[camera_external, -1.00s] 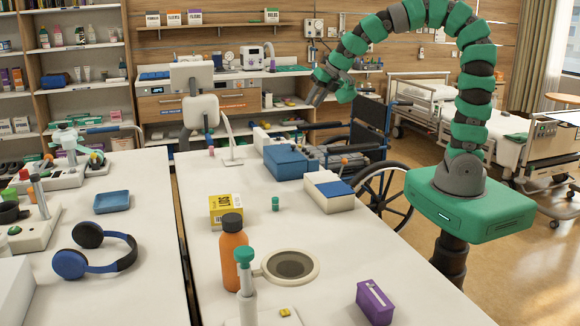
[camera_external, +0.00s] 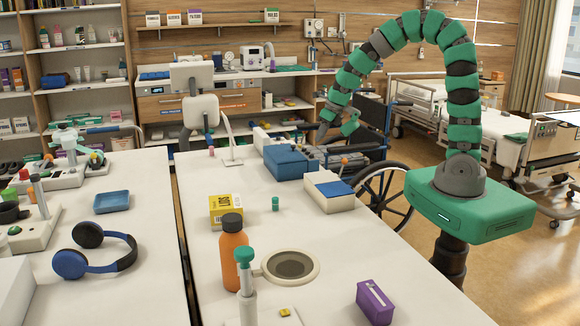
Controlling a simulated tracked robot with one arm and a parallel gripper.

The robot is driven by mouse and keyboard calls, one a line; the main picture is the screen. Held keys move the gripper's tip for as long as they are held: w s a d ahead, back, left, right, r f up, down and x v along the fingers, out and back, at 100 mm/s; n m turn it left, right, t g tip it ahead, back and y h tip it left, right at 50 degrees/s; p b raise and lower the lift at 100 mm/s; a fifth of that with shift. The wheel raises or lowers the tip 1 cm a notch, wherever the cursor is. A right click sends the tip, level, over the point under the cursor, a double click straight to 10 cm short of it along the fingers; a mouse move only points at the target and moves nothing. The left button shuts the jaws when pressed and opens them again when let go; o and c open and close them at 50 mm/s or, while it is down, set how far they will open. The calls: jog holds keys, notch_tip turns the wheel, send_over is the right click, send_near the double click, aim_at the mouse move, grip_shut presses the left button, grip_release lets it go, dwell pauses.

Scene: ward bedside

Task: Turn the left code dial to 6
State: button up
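I cannot pick out a code dial with readable numbers in this view. My gripper (camera_external: 337,129) hangs at the end of my green arm, pointing down, above the far right part of the long white table and in front of the wheelchair. Its two fingers are spread with a gap between them, and I see nothing held. Below and to the left of it are a blue box (camera_external: 285,162) and a white box with a blue top (camera_external: 329,191).
The white table (camera_external: 215,292) holds a yellow box (camera_external: 226,210), an orange bottle (camera_external: 233,262), a round grey-centred dish (camera_external: 291,265) and a purple box (camera_external: 374,302). A wheelchair (camera_external: 382,192) stands beyond the right edge. A drawer cabinet (camera_external: 170,104) stands at the back.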

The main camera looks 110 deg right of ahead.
aim_at(312, 155)
jog(key=shift+x, duration=3.8)
grip_shut()
